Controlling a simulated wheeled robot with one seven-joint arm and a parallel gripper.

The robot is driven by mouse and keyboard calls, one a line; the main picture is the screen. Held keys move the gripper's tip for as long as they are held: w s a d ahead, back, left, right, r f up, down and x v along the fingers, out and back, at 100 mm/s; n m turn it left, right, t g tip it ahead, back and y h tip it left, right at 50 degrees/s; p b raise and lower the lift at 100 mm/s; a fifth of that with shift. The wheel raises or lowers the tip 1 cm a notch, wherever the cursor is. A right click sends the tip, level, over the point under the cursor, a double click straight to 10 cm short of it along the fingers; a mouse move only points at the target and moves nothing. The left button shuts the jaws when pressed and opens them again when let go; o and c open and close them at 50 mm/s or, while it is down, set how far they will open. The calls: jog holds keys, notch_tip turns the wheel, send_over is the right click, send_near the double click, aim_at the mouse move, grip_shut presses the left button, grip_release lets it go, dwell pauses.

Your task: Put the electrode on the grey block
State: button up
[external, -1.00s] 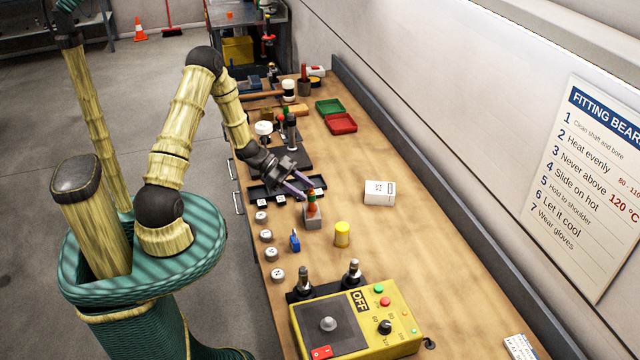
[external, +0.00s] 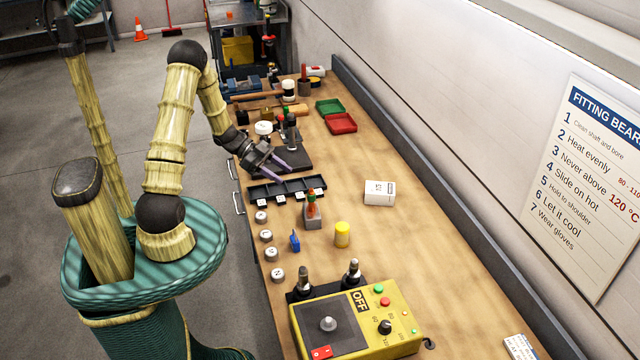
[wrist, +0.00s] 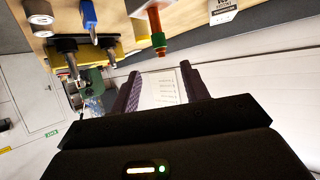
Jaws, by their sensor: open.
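The grey block (external: 313,222) stands on the bench near the tray's right end. A slim upright orange-brown piece with a green band, which looks like the electrode (external: 311,197), stands on the block. I cannot tell how deeply it is seated. In the wrist view the orange piece with its green band (wrist: 157,25) hangs at the top, beyond the fingertips and apart from them. My gripper (external: 287,172) is open and empty, above the back of the dark tray, up and left of the electrode in the external view. It also shows in the wrist view (wrist: 160,72).
A white box (external: 380,193), a yellow cylinder (external: 342,234) and a blue piece (external: 295,241) stand nearby. The yellow heater (external: 355,320) is at the near end. The bench's right side is mostly clear.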

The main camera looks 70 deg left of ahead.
jog(key=shift+w, duration=0.1)
jog(key=w+d+r+n+y, duration=0.1)
jog(key=w+d+y, duration=0.1)
jog(key=w, duration=0.1)
jog(key=w+d+r+n+g+y, duration=0.1)
jog(key=w+d+r+y, duration=0.1)
jog(key=w+y, duration=0.1)
jog(key=w+d+r+n+y, duration=0.1)
jog(key=w+d+n+y, duration=0.1)
jog(key=d+y, duration=0.1)
jog(key=shift+w+r+g, duration=0.35)
jog(key=shift+w+g, duration=0.05)
jog(key=s+d+r+n+g, duration=0.2)
jog(key=s+d+n+g, duration=0.2)
jog(key=s+d, duration=0.9)
jog(key=d+g, duration=0.1)
jog(key=d, duration=0.2)
jog(key=shift+s, duration=0.25)
